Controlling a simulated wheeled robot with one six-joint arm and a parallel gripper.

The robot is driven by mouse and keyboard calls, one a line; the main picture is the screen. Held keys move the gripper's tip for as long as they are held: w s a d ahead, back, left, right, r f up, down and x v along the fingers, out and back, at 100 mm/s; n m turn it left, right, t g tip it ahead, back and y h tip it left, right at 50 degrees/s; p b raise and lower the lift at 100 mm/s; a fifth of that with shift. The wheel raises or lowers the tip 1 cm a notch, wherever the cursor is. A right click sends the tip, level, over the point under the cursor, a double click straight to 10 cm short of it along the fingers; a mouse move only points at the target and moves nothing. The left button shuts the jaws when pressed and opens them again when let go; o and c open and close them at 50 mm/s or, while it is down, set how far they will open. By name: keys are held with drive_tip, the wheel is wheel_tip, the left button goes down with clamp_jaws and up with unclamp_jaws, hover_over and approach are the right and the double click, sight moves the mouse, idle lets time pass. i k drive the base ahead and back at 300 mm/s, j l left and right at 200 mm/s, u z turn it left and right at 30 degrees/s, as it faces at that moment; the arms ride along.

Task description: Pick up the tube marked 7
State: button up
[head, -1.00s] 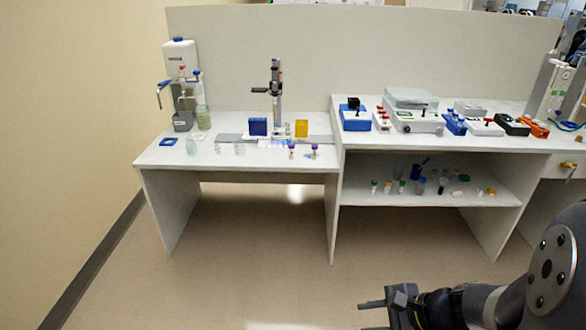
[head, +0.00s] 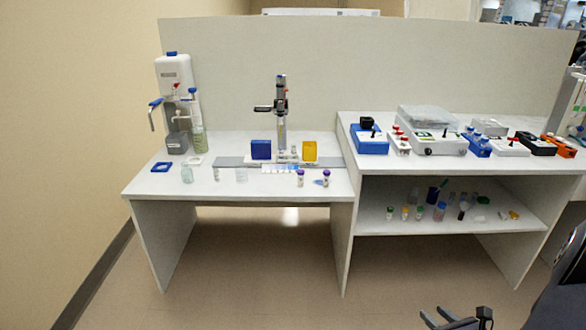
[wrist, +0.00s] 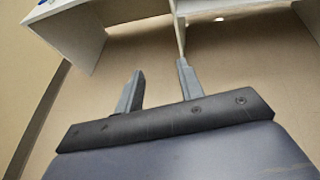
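Two purple-capped tubes stand on the left bench, one at its front (head: 300,178) and one to its right (head: 326,178). Several capped tubes stand on the shelf under the right bench, among them a blue-capped tube (head: 440,211) and a dark tube (head: 463,211). Any numbers are too small to read, so I cannot tell which tube is marked 7. My gripper (head: 452,318) is low at the bottom right of the head view, well in front of the benches. The wrist view shows its two fingers (wrist: 160,70) apart with nothing between them.
The left bench (head: 140,186) also holds a dispenser (head: 173,75), a stand (head: 281,110), and blue (head: 261,149) and yellow (head: 310,151) blocks. Devices such as a blue box (head: 370,140) line the right bench top. The floor in front (head: 250,285) is clear.

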sight(300, 173)
drive_tip(key=i+j, duration=0.55)
drive_tip(key=i, duration=0.15)
drive_tip(key=i+j, duration=0.55)
drive_tip(key=i, duration=0.15)
drive_tip(key=i+j, duration=0.55)
drive_tip(key=i, duration=0.15)
